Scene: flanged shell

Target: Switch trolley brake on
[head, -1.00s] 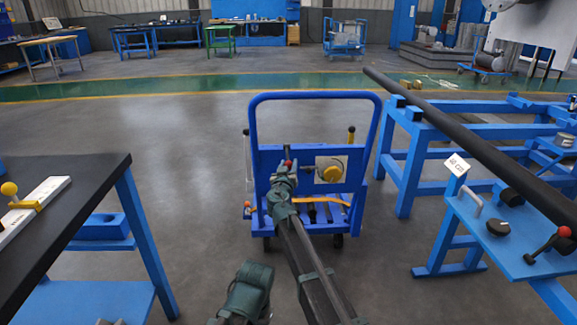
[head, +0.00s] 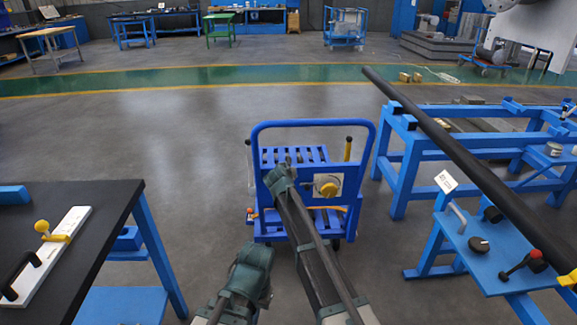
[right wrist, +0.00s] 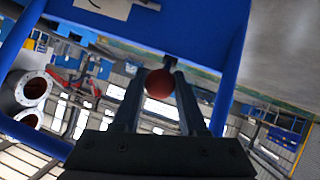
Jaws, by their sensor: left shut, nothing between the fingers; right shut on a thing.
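The blue trolley (head: 257,160) stands mid-floor with its hooped handle upright. A yellow round knob (head: 327,188) sits on a pale plate on its near panel. My right gripper (head: 289,168) reaches the trolley's near side, left of that knob; the arm hides most of its fingers. In the right wrist view its fingers (right wrist: 158,95) are shut on a red ball knob (right wrist: 159,83) with a dark stem, just below a blue panel. My left gripper (head: 249,268) is low in the head view, short of the trolley, shut and empty; its fingertips are hard to make out.
A black-topped table (head: 108,200) with a white strip and yellow knob stands at left. At right are a blue bench (head: 400,185) bearing a long dark bar (head: 440,135) and a blue panel with another red-knobbed lever (head: 535,255). Floor (head: 190,160) beside the trolley is clear.

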